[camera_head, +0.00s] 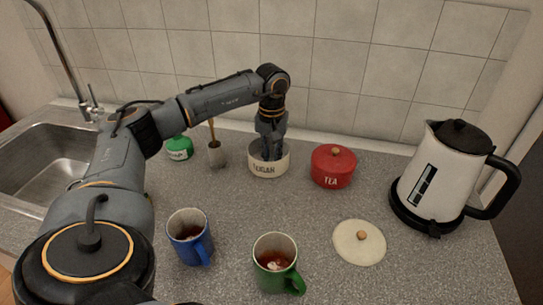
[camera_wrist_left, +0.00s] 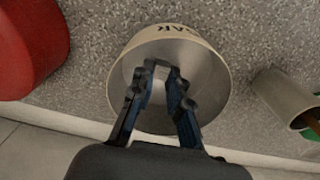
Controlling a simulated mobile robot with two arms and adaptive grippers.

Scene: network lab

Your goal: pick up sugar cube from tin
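The white sugar tin (camera_head: 268,169) stands lidless on the counter, marked SUGAR. It also shows from above in the left wrist view (camera_wrist_left: 218,75). My left gripper (camera_head: 268,157) points down into the tin, its tips below the rim in the head view. In the left wrist view, my left gripper (camera_wrist_left: 162,78) has its fingertips close together with a small pale block, seemingly a sugar cube (camera_wrist_left: 161,71), between them. The fingers partly hide the tin's inside, and no other cubes are clear there. My right gripper is not in view.
The red TEA tin (camera_head: 333,167) stands right of the sugar tin. A small cup with a stick (camera_head: 217,157) and a green container (camera_head: 179,149) are left. In front are a blue mug (camera_head: 189,244), green mug (camera_head: 274,263) and pale lid (camera_head: 359,243). A kettle (camera_head: 433,177) stands right.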

